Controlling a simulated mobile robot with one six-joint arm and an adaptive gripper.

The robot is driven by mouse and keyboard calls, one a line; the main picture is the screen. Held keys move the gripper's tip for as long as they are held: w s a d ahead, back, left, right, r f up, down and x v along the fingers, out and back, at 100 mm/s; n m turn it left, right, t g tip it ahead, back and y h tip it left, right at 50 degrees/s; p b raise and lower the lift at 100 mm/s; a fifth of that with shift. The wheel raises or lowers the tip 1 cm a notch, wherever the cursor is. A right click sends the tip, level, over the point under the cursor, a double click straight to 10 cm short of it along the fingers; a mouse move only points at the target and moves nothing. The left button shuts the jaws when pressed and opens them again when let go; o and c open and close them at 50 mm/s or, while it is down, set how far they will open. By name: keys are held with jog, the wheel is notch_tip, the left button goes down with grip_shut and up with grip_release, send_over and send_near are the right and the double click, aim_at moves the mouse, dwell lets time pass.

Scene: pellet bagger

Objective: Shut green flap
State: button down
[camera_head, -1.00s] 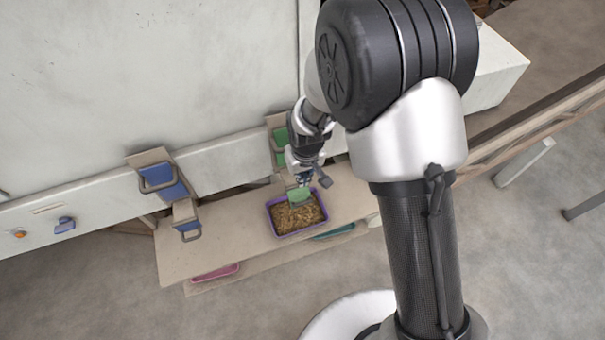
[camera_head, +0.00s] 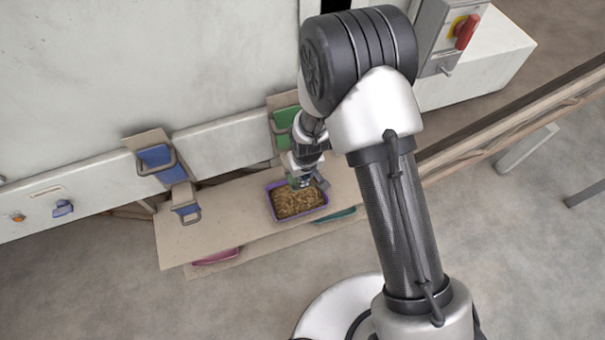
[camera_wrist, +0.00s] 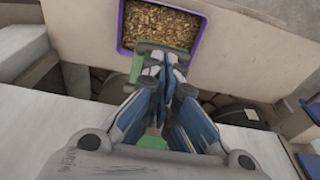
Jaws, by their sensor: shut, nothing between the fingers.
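The upper green panel with a grey handle (camera_head: 284,117) is on the machine front, above the shelf. A lower green flap (camera_head: 293,181) shows beside my gripper (camera_head: 310,183), at the back edge of the pellet tray. In the wrist view a green strip of the flap (camera_wrist: 136,68) shows left of my gripper (camera_wrist: 163,57), which is shut and empty. Another green piece (camera_wrist: 152,142) shows beneath the fingers. My gripper hides much of the lower flap, and I cannot tell whether they touch.
A purple tray of pellets (camera_head: 298,203) stands on the shelf (camera_head: 237,225). Blue flaps with handles (camera_head: 156,157) are to the left. A pink tray (camera_head: 217,256) and teal tray (camera_head: 335,215) are lower down. A red switch (camera_head: 465,32) is at upper right.

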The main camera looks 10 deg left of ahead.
jog(key=shift+f+b, duration=0.15)
jog(key=shift+b, duration=0.15)
jog(key=shift+d+f+t+b, duration=0.15)
jog(key=shift+t+b, duration=0.25)
jog(key=shift+b, duration=0.8)
